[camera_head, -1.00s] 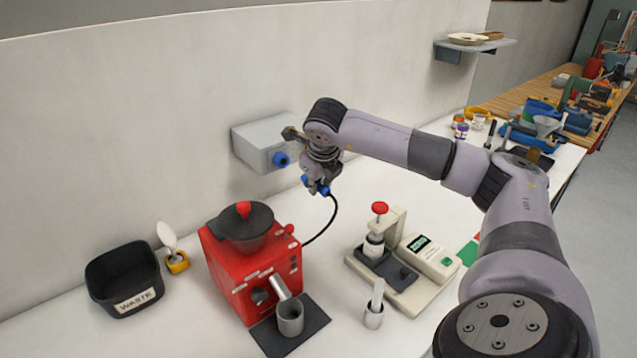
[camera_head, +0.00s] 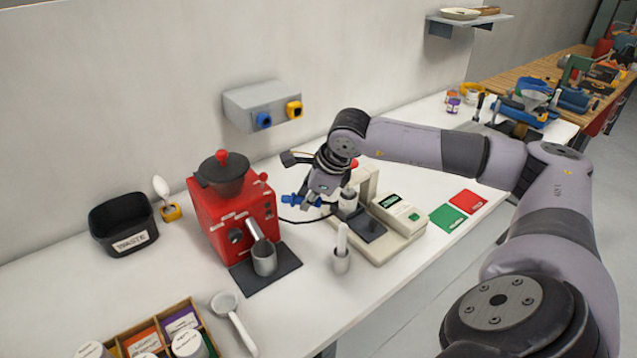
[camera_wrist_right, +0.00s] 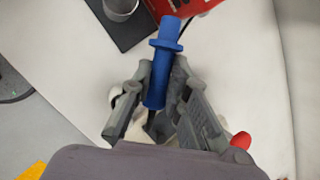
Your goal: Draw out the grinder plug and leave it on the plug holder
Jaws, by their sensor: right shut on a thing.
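My right gripper (camera_head: 314,199) is shut on the blue grinder plug (camera_head: 292,200) and holds it above the table, between the grinder and the tamping stand. In the right wrist view the plug (camera_wrist_right: 165,50) sits between the two fingers of the gripper (camera_wrist_right: 162,76), its flanged end pointing out past them. The black cord runs from the plug toward the red grinder (camera_head: 237,222). The grey wall socket box (camera_head: 240,98) has a blue socket (camera_head: 263,120) and a yellow socket (camera_head: 294,110), both without a plug. I cannot identify a plug holder. My left gripper is not in view.
A beige stand with a scale (camera_head: 399,214) is right beside my gripper. A black waste bin (camera_head: 122,215) is at the left, a wooden tray (camera_head: 202,309) at the front. Green (camera_head: 449,218) and red (camera_head: 467,202) cards lie right.

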